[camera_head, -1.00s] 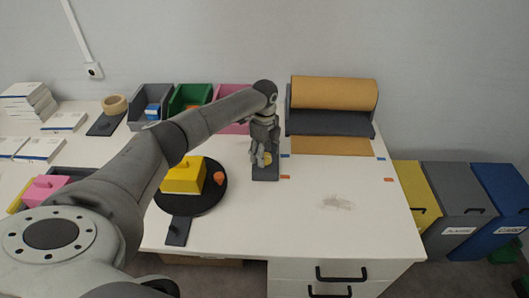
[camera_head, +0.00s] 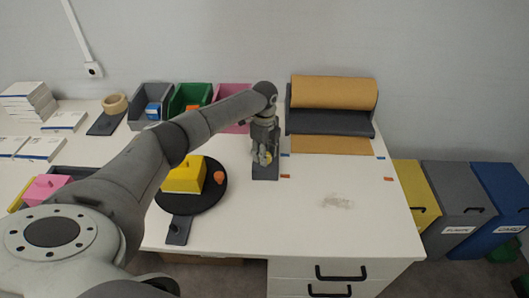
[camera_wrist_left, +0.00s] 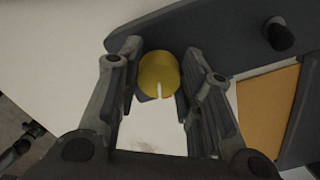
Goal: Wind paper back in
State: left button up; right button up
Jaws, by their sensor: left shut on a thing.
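The brown paper roll (camera_head: 333,92) sits in a dark holder (camera_head: 328,123) at the back right of the table. A short paper strip (camera_head: 316,145) lies flat in front of it, ending near the blue marks (camera_head: 381,157). My left gripper (camera_head: 264,156) is left of the strip, shut on a yellow knob (camera_wrist_left: 158,75), which shows between both fingers in the wrist view. A dark bar (camera_wrist_left: 225,35) with a round peg lies beside the knob there; how they join is partly hidden. The paper strip also shows in the wrist view (camera_wrist_left: 266,108).
Orange marks (camera_head: 389,178) and a pale smudge (camera_head: 336,202) are on the tabletop. Left of my gripper stands a black round plate (camera_head: 212,200) with a yellow block. Small bins (camera_head: 189,97) line the back. The front right tabletop is mostly clear.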

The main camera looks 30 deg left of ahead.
pick_arm(q)
jog(key=n+p, duration=0.1)
jog(key=n, duration=0.1)
jog(key=n+p, duration=0.2)
jog(key=shift+s+d+r, duration=0.1)
jog(key=shift+r, duration=0.1)
jog(key=n+p, duration=0.4)
jog(key=n, duration=0.2)
jog(key=shift+s+n, duration=0.1)
jog(key=shift+n, duration=0.2)
jog(key=n+p, duration=0.2)
jog(key=n, duration=0.3)
jog(key=shift+d+p, duration=0.15)
jog(key=shift+p, duration=0.2)
jog(key=n+p, duration=0.1)
jog(key=n, duration=0.2)
jog(key=shift+f+n, duration=0.1)
jog(key=shift+n, duration=0.3)
jog(key=shift+n+p, duration=0.3)
jog(key=shift+n, duration=0.8)
jog(key=o, duration=1)
jog(key=shift+o, duration=0.2)
